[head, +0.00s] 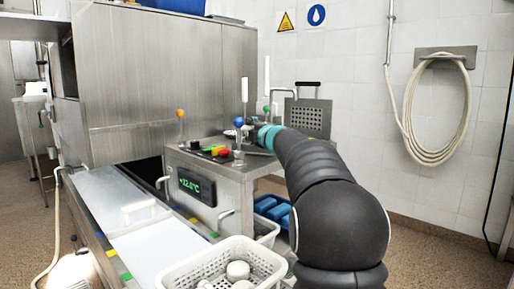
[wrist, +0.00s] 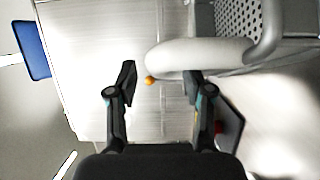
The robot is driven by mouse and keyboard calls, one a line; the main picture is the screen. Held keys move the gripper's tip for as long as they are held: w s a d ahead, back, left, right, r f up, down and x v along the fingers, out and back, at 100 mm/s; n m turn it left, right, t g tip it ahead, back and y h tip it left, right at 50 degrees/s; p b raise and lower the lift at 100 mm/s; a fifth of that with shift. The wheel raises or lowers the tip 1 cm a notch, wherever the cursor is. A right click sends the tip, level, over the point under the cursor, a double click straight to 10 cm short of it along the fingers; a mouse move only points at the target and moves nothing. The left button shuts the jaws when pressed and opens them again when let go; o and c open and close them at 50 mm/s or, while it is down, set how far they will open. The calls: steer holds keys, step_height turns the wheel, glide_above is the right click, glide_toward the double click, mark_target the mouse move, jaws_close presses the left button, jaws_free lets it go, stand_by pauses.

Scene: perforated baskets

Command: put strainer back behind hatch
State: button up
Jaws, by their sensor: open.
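The strainer appears to be the grey perforated metal piece (head: 309,119) standing on top of the steel unit in the head view. Its perforated part (wrist: 237,17) is at the top right of the wrist view. A thick pale curved tube (wrist: 195,54), perhaps its handle, runs left from it and overlaps my right finger's tip. My gripper (wrist: 160,82) is open, with the tube's rounded left end between its fingers. I cannot tell whether they touch. In the head view my arm hides most of the gripper (head: 250,137). I cannot make out a hatch for certain.
The steel unit (head: 213,170) carries coloured knobs and a temperature display. A tall steel machine (head: 160,80) stands at the left, with a conveyor (head: 130,225) below. A white perforated basket (head: 265,258) holds pale items. A coiled hose (head: 408,145) hangs on the wall.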

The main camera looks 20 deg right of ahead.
steer(key=shift+w, duration=0.6)
jaws_close()
steer(key=shift+r, duration=0.25)
